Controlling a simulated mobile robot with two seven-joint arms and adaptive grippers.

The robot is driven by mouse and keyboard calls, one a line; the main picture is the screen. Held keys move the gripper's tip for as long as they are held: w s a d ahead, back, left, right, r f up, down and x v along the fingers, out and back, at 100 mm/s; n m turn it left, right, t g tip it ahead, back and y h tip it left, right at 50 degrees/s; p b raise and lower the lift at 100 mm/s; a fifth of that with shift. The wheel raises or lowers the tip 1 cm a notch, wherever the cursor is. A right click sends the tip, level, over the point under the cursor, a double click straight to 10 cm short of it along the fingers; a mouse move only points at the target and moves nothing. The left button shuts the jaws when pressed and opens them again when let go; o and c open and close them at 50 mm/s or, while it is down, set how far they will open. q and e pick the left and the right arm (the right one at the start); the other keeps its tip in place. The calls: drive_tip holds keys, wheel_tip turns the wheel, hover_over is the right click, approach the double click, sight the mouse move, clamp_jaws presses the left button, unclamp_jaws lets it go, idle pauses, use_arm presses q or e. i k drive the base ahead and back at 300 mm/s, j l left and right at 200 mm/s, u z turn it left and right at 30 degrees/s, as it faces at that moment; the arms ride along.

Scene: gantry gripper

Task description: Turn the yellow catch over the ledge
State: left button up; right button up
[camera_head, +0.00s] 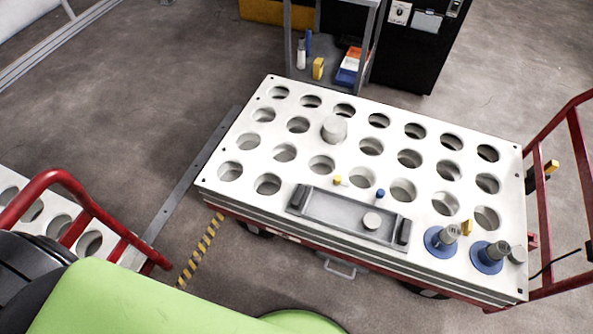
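A small yellow catch (338,180) sits at the back edge of a shallow grey tray (330,209) on the white cart top. A short pale piece seems to reach from it to the right; which way it is turned is too small to tell. A similar blue catch (380,194) sits farther right along the same edge. I cannot make out for certain which edge is the ledge. Neither of my grippers is in view.
The cart top (236,200) has rows of round holes and a grey cylinder (335,129). Two grey cylinders on blue bases (440,242) (489,257) and a yellow piece (467,227) stand at the right. Red rails (577,150) flank the cart. A shelf (331,62) stands behind.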

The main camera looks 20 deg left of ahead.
sight(337, 180)
drive_tip(key=j+z, duration=0.8)
drive_tip(key=z, duration=0.2)
